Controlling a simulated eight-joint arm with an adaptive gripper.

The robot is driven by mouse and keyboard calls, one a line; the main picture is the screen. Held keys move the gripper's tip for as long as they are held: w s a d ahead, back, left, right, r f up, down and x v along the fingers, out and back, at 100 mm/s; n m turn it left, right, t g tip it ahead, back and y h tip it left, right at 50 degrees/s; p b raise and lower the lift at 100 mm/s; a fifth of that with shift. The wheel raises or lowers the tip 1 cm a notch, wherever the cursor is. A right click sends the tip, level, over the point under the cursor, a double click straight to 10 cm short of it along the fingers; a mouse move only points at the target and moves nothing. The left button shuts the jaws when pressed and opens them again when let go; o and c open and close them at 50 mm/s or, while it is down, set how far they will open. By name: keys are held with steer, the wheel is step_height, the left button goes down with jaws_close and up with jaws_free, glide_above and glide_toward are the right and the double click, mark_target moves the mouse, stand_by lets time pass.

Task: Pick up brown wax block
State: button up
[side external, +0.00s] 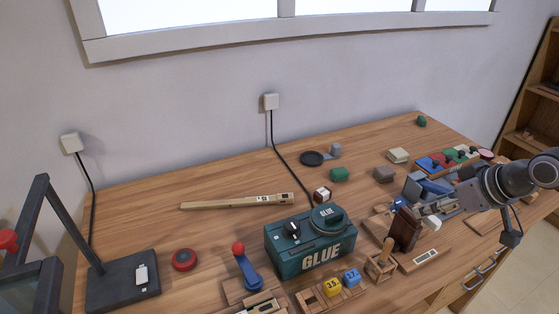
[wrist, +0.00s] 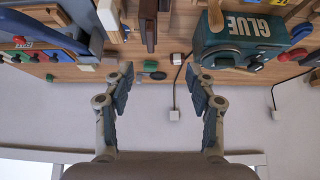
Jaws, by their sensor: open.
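The brown wax block appears to be the small grey-brown block (side external: 384,174) on the table, right of a green block (side external: 339,174) and in front of a cream block (side external: 398,155). My gripper (side external: 432,208) comes in from the right in the side view, above the cluttered right part of the table. In the wrist view my gripper (wrist: 160,85) has its two fingers wide apart with nothing between them. It is apart from the grey-brown block.
A dark brown upright piece (side external: 407,230) stands below my gripper, near a green glue box (side external: 310,248). Coloured blocks on a rack (side external: 450,160) lie at the right. A black round dish (side external: 312,158) is behind. The left back table is mostly clear.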

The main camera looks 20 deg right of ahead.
steer(key=w+a+r+n+g, duration=0.1)
steer(key=w+r+n+g, duration=0.1)
steer(key=w+r+n, duration=0.35)
steer(key=n+g+h, duration=0.4)
steer(key=n+h, duration=0.1)
steer(key=n, duration=1)
glide_above(324, 191)
steer(key=s+a, duration=0.1)
steer(key=a, duration=0.4)
step_height(324, 191, down, 13)
steer(key=x, duration=1)
steer(key=shift+d+f, duration=0.1)
jaws_close()
